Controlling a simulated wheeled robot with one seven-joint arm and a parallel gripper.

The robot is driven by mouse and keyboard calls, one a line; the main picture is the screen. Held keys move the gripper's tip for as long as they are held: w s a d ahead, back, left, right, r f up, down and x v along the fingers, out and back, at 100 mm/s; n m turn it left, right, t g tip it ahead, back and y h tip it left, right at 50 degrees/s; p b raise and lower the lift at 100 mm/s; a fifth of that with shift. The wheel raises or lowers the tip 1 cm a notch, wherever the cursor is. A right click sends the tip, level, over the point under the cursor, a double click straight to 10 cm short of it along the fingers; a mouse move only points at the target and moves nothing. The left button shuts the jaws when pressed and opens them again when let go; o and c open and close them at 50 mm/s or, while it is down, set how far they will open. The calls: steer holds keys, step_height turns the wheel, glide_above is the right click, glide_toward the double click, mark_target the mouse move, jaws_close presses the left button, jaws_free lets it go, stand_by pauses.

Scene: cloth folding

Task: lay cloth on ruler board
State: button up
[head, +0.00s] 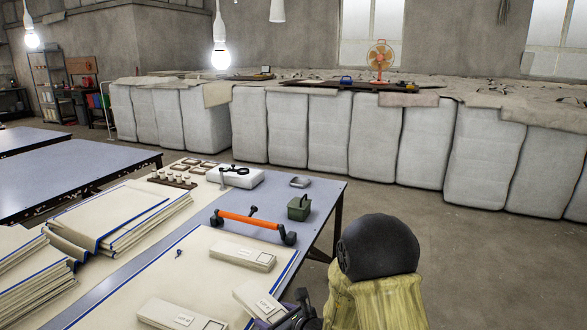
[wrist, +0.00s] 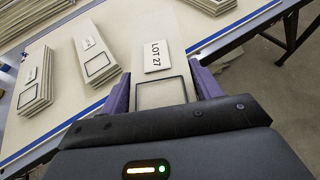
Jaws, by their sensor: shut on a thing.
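My gripper (wrist: 161,80) is shut on a folded cream cloth (wrist: 172,30) with a white "LOT 27" label and a dark rectangular outline. Its purple fingers are on either side of the cloth. In the head view the held cloth (head: 257,299) is at the lower middle, over or near the right edge of a large cream blue-edged sheet (head: 190,262), which may be the ruler board. I cannot tell whether the held cloth touches it. Similar folded cloths lie on the sheet, one farther back (head: 243,254) and one nearer (head: 180,314).
An orange-handled tool (head: 250,222) lies behind the sheet. A green box (head: 298,208), a grey ring-shaped item (head: 299,181) and a white box (head: 238,178) stand farther back. Stacks of blue-edged cream sheets (head: 110,222) are at left. Open floor (head: 450,250) lies right of the table.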

steer(key=d+f+m+t+h, duration=0.1)
steer(key=d+f+m+h, duration=0.1)
steer(key=d, duration=0.8)
steer(key=d+f+m+t+h, duration=0.2)
steer(key=d+f, duration=0.3)
steer(key=d, duration=0.5)
steer(key=shift+f+m+h, duration=0.15)
steer(key=shift+m+h, duration=0.45)
steer(key=s+r+n+g+y+p, duration=0.5)
steer(key=r+p, duration=0.8)
steer(key=p, duration=0.9)
steer(key=s+n+y, duration=0.2)
steer(key=s, duration=0.1)
